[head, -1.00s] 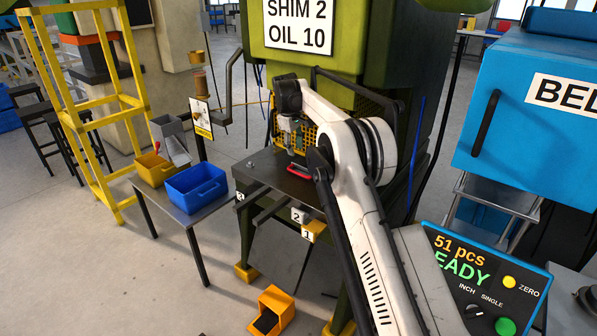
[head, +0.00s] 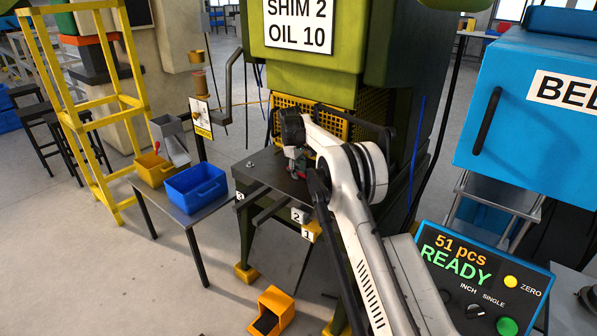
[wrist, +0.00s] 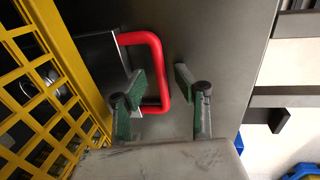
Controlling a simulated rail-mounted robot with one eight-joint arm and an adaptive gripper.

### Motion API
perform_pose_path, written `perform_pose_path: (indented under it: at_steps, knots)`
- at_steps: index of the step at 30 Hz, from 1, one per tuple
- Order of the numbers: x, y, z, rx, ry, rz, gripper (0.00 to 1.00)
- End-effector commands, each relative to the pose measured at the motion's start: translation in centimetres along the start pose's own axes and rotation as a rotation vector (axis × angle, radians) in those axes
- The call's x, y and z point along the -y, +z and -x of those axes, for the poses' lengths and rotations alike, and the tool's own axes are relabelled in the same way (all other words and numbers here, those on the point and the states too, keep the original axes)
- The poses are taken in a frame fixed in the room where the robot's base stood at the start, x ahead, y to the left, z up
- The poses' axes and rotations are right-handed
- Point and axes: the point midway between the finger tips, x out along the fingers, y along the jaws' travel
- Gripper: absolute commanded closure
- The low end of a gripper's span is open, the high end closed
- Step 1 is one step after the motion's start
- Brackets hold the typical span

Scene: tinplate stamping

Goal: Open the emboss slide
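The red U-shaped handle (wrist: 158,60) of the emboss slide shows in the wrist view, fixed to a dark grey block (wrist: 97,50) at the edge of the yellow guard. My gripper (wrist: 160,78) is open. Its left green-padded finger lies inside the handle loop and its right finger is outside, with the outer bar between them; I cannot tell whether either touches it. In the head view my gripper (head: 297,165) is low over the dark press table (head: 262,166), and the handle is mostly hidden behind it.
The yellow mesh guard (wrist: 25,75) stands close to the left of the fingers in the wrist view. A blue bin (head: 197,190) and a yellow bin (head: 154,170) stand on a side table at left. The control panel (head: 480,275) reads READY.

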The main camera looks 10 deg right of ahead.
Motion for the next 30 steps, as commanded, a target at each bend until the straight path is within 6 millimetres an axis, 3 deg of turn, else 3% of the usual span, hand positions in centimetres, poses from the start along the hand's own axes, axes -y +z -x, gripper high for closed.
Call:
perform_pose_path:
  at_steps: [3, 10, 23, 30]
  knots:
    - [0.0, 0.0, 0.0, 0.0, 0.0, 0.0, 0.71]
    - [0.0, 0.0, 0.0, 0.0, 0.0, 0.0, 1.0]
    - [0.3, 0.0, 0.1, 0.0, 0.0, 0.001, 1.0]
    - [2.6, -0.1, 0.4, 0.0, -0.001, 0.001, 1.0]
